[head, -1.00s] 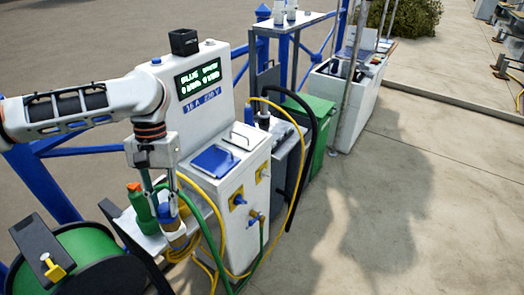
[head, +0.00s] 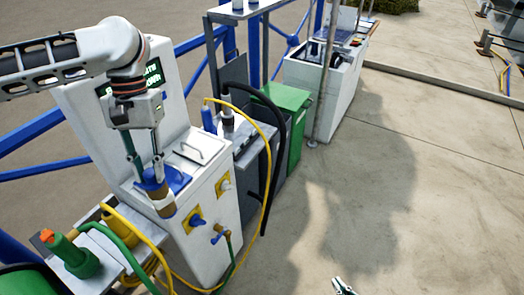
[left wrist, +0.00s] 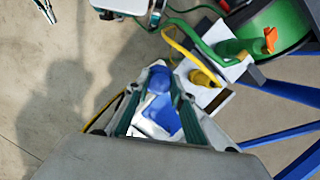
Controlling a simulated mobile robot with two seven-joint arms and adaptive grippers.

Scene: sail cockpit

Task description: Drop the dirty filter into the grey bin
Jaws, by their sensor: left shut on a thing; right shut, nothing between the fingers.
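My left gripper (head: 148,178) is shut on the dirty filter (head: 164,203), a short brownish cylinder with a blue part at its top. It hangs in front of the white service pedestal (head: 205,215), with the pedestal's blue panel behind. In the left wrist view a blue part of the filter (left wrist: 158,80) shows between the fingers. My right gripper (head: 342,287) shows only at the bottom edge, shut and empty over the concrete. I cannot make out the grey bin for certain; a grey box-shaped unit (head: 247,170) stands just beyond the pedestal, partly hidden by hoses.
A green bin (head: 287,100) stands beyond the grey unit. Blue railings run behind. The concrete on the right is clear.

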